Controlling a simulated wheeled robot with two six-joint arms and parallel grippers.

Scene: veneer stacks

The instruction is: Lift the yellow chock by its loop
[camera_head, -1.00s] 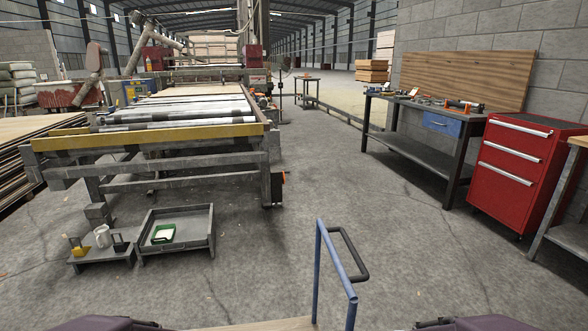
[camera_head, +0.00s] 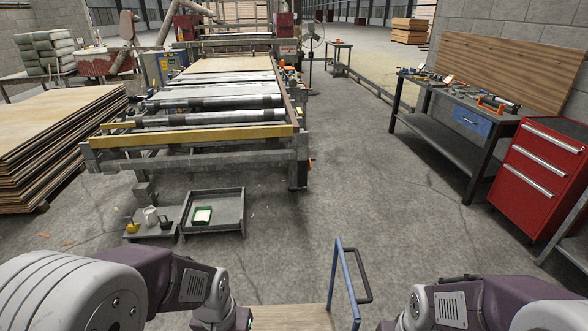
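The yellow chock (camera_head: 132,228) sits at the left front of a low grey platform (camera_head: 150,236) on the floor, left of centre. A dark loop stands up from it, small in this view. A white mug-like item (camera_head: 151,215) and a dark chock-like item (camera_head: 166,224) stand to its right on the same platform. My two arms come in at the bottom left and bottom right, well short of the chock. Neither gripper shows; both are outside the frame.
The roller conveyor (camera_head: 205,133) stands behind. A blue-railed cart (camera_head: 345,280) is close in front. Veneer stacks (camera_head: 55,150) are at left, a red tool cabinet (camera_head: 536,180) at right. Open floor lies mid-right.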

